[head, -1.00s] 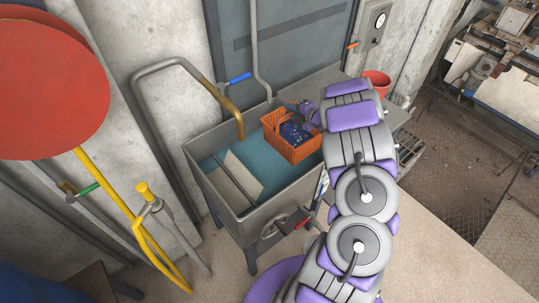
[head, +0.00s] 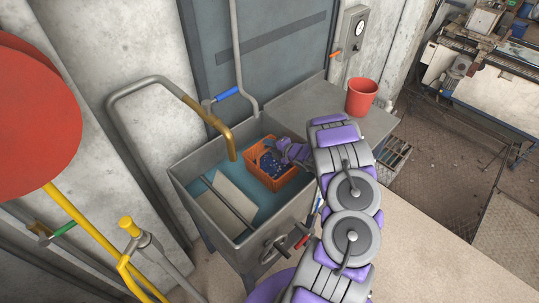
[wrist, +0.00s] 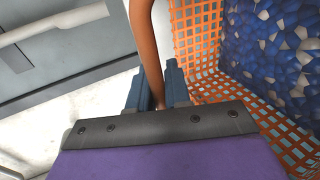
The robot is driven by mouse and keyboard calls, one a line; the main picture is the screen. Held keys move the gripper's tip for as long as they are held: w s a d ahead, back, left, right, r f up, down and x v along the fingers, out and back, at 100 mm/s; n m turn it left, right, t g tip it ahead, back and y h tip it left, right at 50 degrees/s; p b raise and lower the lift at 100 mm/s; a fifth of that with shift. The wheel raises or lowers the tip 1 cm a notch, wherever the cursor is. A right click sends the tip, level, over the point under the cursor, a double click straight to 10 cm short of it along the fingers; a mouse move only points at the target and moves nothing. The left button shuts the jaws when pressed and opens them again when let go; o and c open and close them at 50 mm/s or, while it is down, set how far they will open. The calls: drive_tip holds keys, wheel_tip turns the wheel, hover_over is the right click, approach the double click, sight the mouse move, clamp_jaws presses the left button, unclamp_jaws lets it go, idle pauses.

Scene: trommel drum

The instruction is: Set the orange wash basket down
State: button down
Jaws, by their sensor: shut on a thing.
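The orange wash basket (head: 263,178) is inside the grey sink (head: 188,183), toward its right end, with blue and pale speckled contents (head: 270,165) in it. Blue water (head: 231,170) shows around it; I cannot tell whether the basket touches the sink bottom. My gripper (head: 284,150) is at the basket's right side. In the wrist view my gripper (wrist: 158,92) is shut on an orange strip, the basket's handle (wrist: 145,35), and the basket's mesh wall (wrist: 195,40) is to the right. The fingertips are partly hidden.
A brass-ended spout (head: 222,138) hangs over the sink. A grey counter (head: 315,108) adjoins on the right, mostly clear, with a red bucket (head: 361,97). A yellow-topped pipe (head: 130,228) stands at front left.

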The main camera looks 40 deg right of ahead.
drive_tip(key=shift+f+b, duration=0.4)
drive_tip(key=shift+f, duration=1.6)
drive_tip(key=c, duration=1.1)
unclamp_jaws()
drive_tip(key=shift+s, duration=0.15)
